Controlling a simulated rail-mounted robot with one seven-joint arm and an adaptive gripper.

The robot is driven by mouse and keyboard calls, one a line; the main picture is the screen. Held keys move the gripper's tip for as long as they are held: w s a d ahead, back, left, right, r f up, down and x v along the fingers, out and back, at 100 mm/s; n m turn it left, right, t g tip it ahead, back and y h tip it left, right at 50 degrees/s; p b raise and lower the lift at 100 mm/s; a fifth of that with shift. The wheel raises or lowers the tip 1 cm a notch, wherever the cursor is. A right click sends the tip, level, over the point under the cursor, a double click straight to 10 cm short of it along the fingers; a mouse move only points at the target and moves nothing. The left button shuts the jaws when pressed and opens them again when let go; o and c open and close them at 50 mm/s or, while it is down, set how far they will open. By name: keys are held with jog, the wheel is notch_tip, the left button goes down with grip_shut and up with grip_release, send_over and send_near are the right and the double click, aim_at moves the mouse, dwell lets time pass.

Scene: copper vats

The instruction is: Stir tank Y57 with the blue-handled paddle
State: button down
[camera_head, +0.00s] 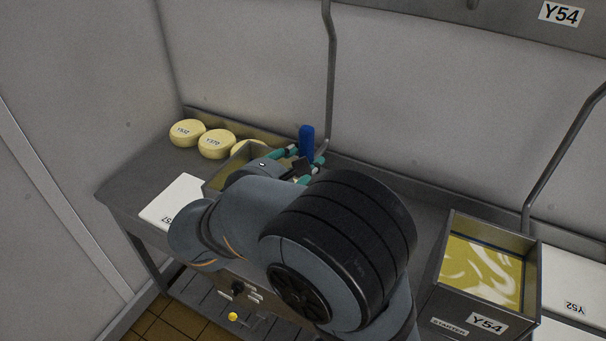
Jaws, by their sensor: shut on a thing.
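My gripper (306,163), with teal parts, is shut on the blue-handled paddle (307,139). The blue handle stands roughly upright above the fingers. The lower part of the paddle is hidden behind my arm and gripper. A metal tank (214,187) with yellowish inner walls lies just left of my gripper, mostly covered by my arm. Its own label is not visible. A white board (168,209) in front of it has a partly hidden marking that seems to end in 57. I cannot tell whether the paddle is inside the tank.
Several pale cheese wheels (187,132) sit at the back left of the counter (125,188). Tank Y54 (447,262), holding yellow liquid, stands at the right, beside a white board marked Y52 (573,281). A bent pipe (331,80) comes down the back wall behind my gripper.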

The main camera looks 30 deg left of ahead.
aim_at(302, 126)
jog(key=shift+r+p, duration=3.4)
jog(key=shift+r, duration=0.45)
notch_tip(302, 126, up, 3)
jog(key=shift+f+p, duration=0.2)
jog(key=shift+p, duration=1.05)
jog(key=shift+f, duration=0.1)
jog(key=shift+a, duration=0.1)
